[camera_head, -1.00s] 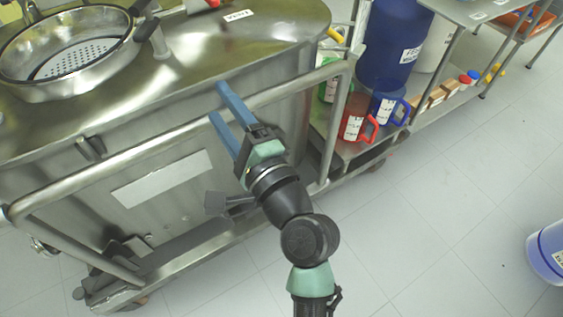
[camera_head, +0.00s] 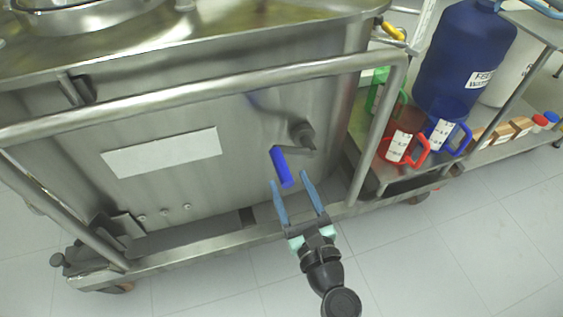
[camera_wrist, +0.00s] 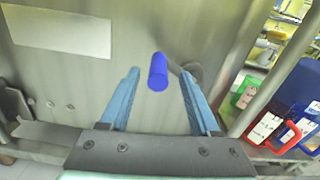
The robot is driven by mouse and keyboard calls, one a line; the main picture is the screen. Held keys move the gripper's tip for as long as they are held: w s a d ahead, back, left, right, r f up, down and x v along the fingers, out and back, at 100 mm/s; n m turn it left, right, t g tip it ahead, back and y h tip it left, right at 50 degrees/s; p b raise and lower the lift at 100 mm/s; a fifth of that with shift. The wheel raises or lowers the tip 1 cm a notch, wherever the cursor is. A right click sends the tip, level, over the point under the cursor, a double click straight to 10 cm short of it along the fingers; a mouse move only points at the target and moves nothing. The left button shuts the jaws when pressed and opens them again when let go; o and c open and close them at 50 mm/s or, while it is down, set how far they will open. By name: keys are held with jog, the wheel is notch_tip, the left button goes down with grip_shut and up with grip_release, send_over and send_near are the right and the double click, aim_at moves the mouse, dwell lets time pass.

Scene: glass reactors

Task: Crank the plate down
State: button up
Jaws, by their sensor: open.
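A crank with a blue handle (camera_head: 281,167) sticks out of the side wall of the steel vessel (camera_head: 230,130), below the rail. Its grey arm (camera_head: 294,150) runs to a hub (camera_head: 303,136) on the wall. My gripper (camera_head: 290,178) is open, with its two blue fingers pointing at the handle from below. In the wrist view the blue handle (camera_wrist: 158,72) shows end-on between the open fingers (camera_wrist: 160,82), apart from both. How far the fingertips reach along the handle is unclear. I cannot identify the plate for certain.
A steel rail (camera_head: 200,92) crosses above the crank, and its post (camera_head: 376,140) stands to the right. Red (camera_head: 400,146) and blue (camera_head: 442,134) jugs and a big blue container (camera_head: 462,60) stand on a shelf at right. The floor in front is clear.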

aim_at(276, 149)
jog(key=b+x, duration=0.1)
jog(key=x, duration=0.6)
jog(key=shift+d, duration=0.1)
grip_shut()
jog(key=shift+d, duration=0.1)
